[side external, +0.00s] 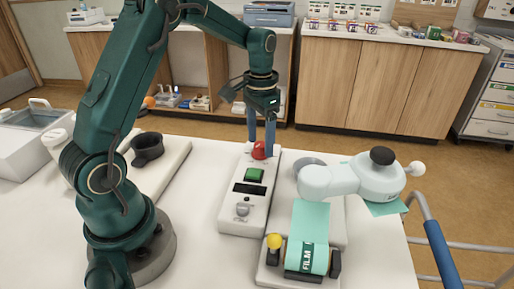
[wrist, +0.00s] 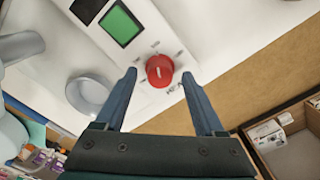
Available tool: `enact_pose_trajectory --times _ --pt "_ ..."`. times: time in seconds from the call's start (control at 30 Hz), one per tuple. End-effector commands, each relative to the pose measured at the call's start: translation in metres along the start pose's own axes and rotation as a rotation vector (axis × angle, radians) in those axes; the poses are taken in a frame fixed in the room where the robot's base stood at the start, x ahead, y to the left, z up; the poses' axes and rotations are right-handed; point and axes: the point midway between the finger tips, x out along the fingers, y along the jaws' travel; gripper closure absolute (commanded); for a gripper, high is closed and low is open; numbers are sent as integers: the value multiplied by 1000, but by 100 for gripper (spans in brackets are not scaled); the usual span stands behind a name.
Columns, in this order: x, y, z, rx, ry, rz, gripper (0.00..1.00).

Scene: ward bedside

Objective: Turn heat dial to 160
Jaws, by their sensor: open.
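The red heat dial (side external: 260,150) sits at the far end of a white control panel (side external: 232,217). In the wrist view the red dial (wrist: 159,70) shows a pale pointer line on its face, with small printed marks around it that are too small to read. My gripper (wrist: 160,78) is open, one blue finger on each side of the dial, with gaps showing between fingers and dial. In the side view my gripper (side external: 261,140) points down over the dial and partly covers it.
A white device with a rounded head (side external: 340,182) and a roll of green film (side external: 308,235) stands right of the panel. A bed rail with a blue grip (side external: 443,255) is at the right. Bare table lies in front of the panel.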

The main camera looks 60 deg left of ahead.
Motion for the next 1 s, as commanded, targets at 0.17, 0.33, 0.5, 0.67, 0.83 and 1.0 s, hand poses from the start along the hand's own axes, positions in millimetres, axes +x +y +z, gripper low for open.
enact_pose_trajectory --times 0.17,0.33,0.5,0.67,0.83,1.0 --pt "-22 0 -1 0 8 -3 29" --pt "-43 0 -1 0 6 -2 29" --pt "-50 0 0 0 2 -1 29" --pt "-50 0 0 0 1 0 29" --pt "-59 5 -3 16 29 -9 29" --pt "-97 24 6 68 122 -36 29"
